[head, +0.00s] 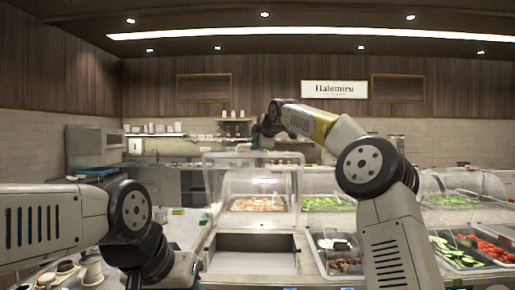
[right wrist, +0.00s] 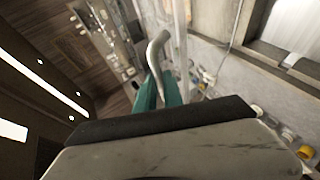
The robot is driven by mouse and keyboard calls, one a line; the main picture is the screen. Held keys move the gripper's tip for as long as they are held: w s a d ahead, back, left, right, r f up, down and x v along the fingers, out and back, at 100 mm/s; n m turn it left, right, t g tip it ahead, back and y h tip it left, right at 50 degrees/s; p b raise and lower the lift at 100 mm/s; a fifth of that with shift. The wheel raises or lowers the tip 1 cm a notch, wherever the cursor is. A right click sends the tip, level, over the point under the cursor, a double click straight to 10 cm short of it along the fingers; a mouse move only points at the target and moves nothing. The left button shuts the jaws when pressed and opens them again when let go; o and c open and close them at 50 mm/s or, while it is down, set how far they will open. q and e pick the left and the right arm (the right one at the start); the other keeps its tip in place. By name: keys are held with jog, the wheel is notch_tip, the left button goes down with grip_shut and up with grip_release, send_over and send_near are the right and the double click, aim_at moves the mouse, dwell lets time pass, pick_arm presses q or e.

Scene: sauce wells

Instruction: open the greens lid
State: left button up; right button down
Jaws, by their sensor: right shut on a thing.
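My right gripper (head: 258,140) reaches over the counter to the top of a clear, framed lid (head: 300,158) in the head view. In the right wrist view the teal fingers (right wrist: 160,84) are shut on a curved metal handle (right wrist: 157,48). The clear lid stands raised above the counter, around a bin of orange-pink food (head: 258,204). Green slices (head: 322,203) lie in the bin to its right. I cannot tell which bin the held handle belongs to. My left gripper (head: 192,268) is low at the front, mostly hidden by its own arm, its fingers unclear.
An empty steel well (head: 257,262) lies in front of the clear lid. Bins with dark food (head: 343,264) and red tomatoes (head: 492,250) are at the right. Another clear cover (head: 470,184) stands at the far right. Jars (head: 90,266) stand at the lower left.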

jog(key=shift+r, duration=0.15)
jog(key=c, duration=1.7)
grip_release()
jog(key=shift+c, duration=0.2)
jog(key=v, duration=0.7)
jog(key=shift+s, duration=0.3)
jog(key=shift+d+r, duration=0.1)
jog(key=shift+r, duration=0.05)
